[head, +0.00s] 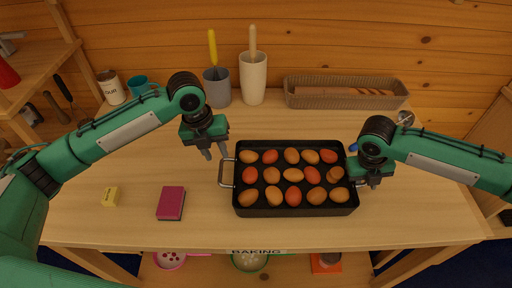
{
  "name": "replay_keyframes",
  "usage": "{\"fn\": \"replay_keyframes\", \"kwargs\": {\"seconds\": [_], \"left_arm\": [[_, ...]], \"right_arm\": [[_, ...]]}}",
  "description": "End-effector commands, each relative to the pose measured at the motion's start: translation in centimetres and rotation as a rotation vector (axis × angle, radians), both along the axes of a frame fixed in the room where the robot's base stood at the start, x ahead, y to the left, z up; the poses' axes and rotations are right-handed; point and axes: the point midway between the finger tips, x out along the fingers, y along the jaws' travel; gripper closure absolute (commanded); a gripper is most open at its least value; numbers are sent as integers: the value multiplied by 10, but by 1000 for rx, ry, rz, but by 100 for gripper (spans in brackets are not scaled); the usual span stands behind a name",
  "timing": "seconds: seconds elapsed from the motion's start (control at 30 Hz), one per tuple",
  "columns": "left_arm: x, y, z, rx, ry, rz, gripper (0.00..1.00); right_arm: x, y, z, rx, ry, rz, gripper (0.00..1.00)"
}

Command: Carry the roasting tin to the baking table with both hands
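The black roasting tin (296,212) sits flat on the wooden table, filled with several red and brown egg-shaped items. The table's front edge carries a label (256,251) reading "BAKING". The tin's left metal handle (222,173) is in plain view. My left gripper (216,153) is open and empty, just behind and to the left of that handle, apart from it. My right gripper (367,183) is at the tin's right end, over the right handle, which it mostly hides. I cannot tell whether its fingers are closed on the handle.
A bread basket (345,103), a white pot (253,78), a grey pot (217,88), a teal mug (139,86) and a flour jar (111,88) stand at the back. The front right is clear.

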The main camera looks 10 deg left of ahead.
Motion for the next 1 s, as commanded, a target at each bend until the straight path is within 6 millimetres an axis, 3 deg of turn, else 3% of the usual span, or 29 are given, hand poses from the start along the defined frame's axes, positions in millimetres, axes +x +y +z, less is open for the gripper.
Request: {"fn": "replay_keyframes", "kwargs": {"seconds": [0.2, 0.43, 0.8, 1.0], "left_arm": [[-1, 7, 35, 1, -2, 0, 68], [-2, 9, 45, 1, 1, 0, 68], [-1, 9, 45, 1, 1, 0, 68], [-1, 9, 45, 1, 1, 0, 68]], "right_arm": [[0, 0, 0, 0, 0, 0, 68], [0, 2, 8, 1, -1, 0, 68], [-2, 16, 80, 1, -3, 2, 68], [-2, 22, 108, 1, -1, 0, 68]]}}
